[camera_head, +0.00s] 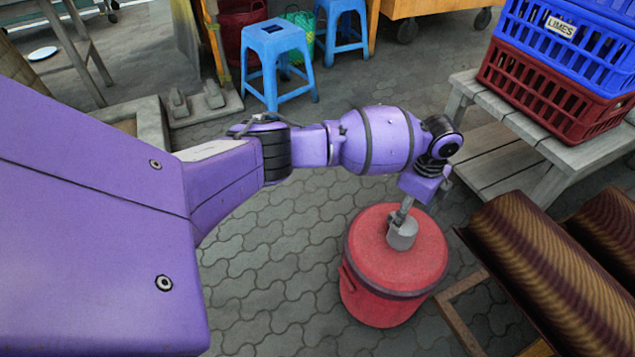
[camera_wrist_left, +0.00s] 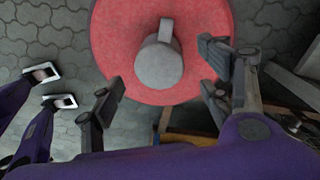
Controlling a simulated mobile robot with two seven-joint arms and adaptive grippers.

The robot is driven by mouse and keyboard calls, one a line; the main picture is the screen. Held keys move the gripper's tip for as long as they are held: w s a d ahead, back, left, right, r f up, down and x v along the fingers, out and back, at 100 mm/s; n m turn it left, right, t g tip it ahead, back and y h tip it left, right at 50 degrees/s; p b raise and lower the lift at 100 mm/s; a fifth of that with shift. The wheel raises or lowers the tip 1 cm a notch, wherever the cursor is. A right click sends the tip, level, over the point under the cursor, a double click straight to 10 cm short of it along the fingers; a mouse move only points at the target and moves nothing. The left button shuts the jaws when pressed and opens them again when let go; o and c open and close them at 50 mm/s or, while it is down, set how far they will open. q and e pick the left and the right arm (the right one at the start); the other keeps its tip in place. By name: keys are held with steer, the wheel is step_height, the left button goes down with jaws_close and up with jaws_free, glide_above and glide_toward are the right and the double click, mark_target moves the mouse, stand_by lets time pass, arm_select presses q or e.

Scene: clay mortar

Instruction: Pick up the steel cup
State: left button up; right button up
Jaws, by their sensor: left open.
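The steel cup (camera_head: 403,236) is a small grey cup standing on the round red lid of a red bucket (camera_head: 372,262). In the left wrist view the cup (camera_wrist_left: 158,66) is seen from above, with its handle pointing to the top of the picture. My left gripper (camera_head: 402,212) hangs right over the cup in the head view and partly hides it. In the left wrist view its open fingers (camera_wrist_left: 162,86) are spread to the left and right of the cup's near side. I see no contact with the cup. My right gripper is not identifiable.
Brown ribbed rolls (camera_head: 535,265) lie close to the right of the bucket. A grey bench (camera_head: 590,155) holds stacked blue and maroon crates (camera_head: 545,92). Blue stools (camera_head: 275,50) stand at the back. Paving left of the bucket is clear.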

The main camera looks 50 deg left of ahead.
mark_target(405, 224)
arm_select(q)
step_height(405, 224, down, 3)
steer(key=shift+r+b, duration=0.2)
steer(key=shift+b, duration=0.2)
steer(key=f, duration=0.1)
steer(key=f+b, duration=0.1)
steer(key=f, duration=0.1)
steer(key=f+b, duration=0.1)
steer(key=shift+s+d+f, duration=0.1)
steer(key=shift+s+f, duration=0.15)
steer(key=shift+s, duration=0.05)
steer(key=shift+r, duration=0.1)
arm_select(e)
steer(key=f, duration=0.1)
steer(key=s+f, duration=0.1)
steer(key=f, duration=0.1)
steer(key=shift+s+f, duration=0.25)
steer(key=shift+f, duration=0.05)
arm_select(q)
steer(key=shift+c, duration=0.5)
steer(key=c, duration=1.1)
